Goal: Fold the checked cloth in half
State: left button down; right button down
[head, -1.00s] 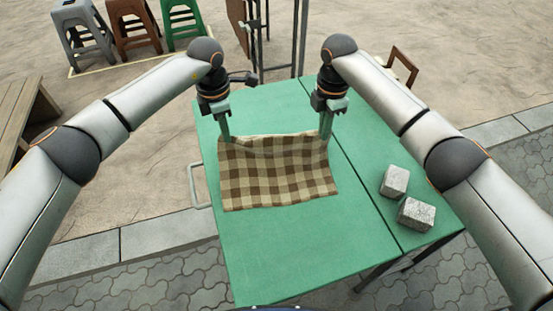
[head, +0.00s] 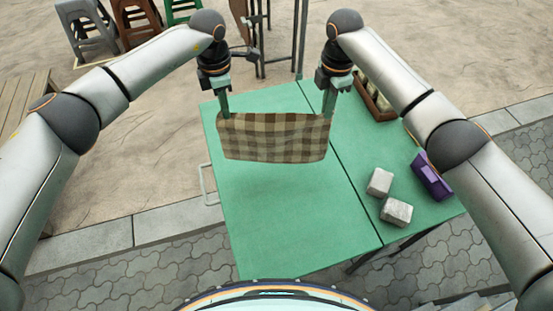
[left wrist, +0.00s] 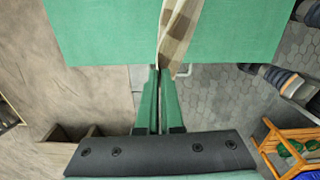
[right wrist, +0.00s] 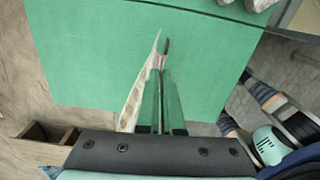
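The brown and cream checked cloth (head: 275,138) hangs between my two grippers above the green table (head: 270,215). Its upper edge is held at both corners and its lower part hangs down; whether the lower edge touches the table I cannot tell. My left gripper (head: 224,113) is shut on the cloth's upper left corner; the cloth also shows in the left wrist view (left wrist: 177,38). My right gripper (head: 328,113) is shut on the upper right corner; the cloth shows edge-on in the right wrist view (right wrist: 140,90).
Two grey blocks (head: 380,181) (head: 397,211) and a purple object (head: 431,176) lie at the table's right side. A brown wooden box (head: 374,97) is at the back right, partly behind my right arm. The table in front of the cloth is clear.

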pick_arm(q)
jog(key=shift+r, duration=0.35)
pick_arm(e)
jog(key=shift+r, duration=0.35)
pick_arm(q)
jog(key=shift+w+a+f, duration=0.1)
pick_arm(e)
jog(key=shift+f, duration=0.1)
